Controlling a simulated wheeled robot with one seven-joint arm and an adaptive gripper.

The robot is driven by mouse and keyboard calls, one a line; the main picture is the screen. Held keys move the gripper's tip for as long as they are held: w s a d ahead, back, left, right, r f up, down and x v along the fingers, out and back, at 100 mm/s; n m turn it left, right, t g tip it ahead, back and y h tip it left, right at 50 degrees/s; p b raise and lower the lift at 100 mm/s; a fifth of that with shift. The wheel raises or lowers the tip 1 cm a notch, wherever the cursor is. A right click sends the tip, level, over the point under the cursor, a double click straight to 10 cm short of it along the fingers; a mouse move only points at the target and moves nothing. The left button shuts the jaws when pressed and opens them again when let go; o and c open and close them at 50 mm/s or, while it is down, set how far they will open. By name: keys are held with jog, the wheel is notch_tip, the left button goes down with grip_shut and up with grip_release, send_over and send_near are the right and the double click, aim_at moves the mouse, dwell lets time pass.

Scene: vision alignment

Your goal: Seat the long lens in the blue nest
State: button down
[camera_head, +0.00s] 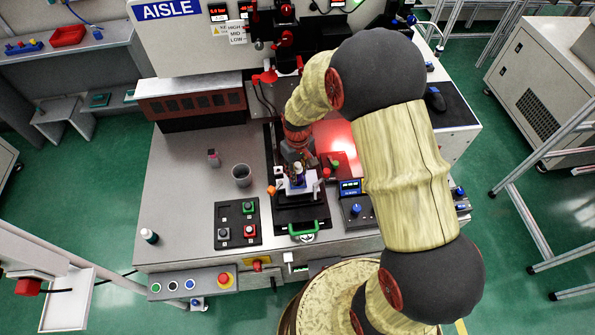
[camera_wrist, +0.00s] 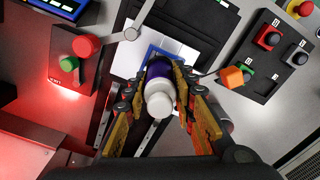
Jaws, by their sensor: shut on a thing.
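The lens (camera_wrist: 158,98), a white cylinder with a dark purple barrel, stands between the fingers of my gripper (camera_wrist: 167,72), which is shut on it. The blue nest (camera_wrist: 148,53) shows as a blue edge around the lens's far end, on a white plate (camera_wrist: 190,45). The lens hides most of the nest, so I cannot tell whether its end is inside or just above it. In the head view my gripper (camera_head: 297,168) is small, over the white plate (camera_head: 309,188) on the dark slide; the nest is hardly visible there.
A dark, white-topped cylinder (camera_head: 149,236) stands near the front left. A button panel (camera_head: 237,222) and green handle (camera_head: 303,229) are in front. An orange knob (camera_wrist: 234,77) is close beside my gripper.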

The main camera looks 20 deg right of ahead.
jog(key=c, duration=1.4)
grip_release()
notch_tip(320, 180, up, 12)
jog(key=shift+r, duration=0.1)
jog(key=shift+s+f+m, duration=0.2)
jog(key=shift+s+m, duration=0.05)
jog(key=shift+m, duration=0.05)
jog(key=s+r+m+t, duration=0.2)
jog(key=s+r+t, duration=0.3)
jog(key=s+r, duration=1.6)
jog(key=shift+r+m+t, duration=0.3)
jog(key=shift+r, duration=0.05)
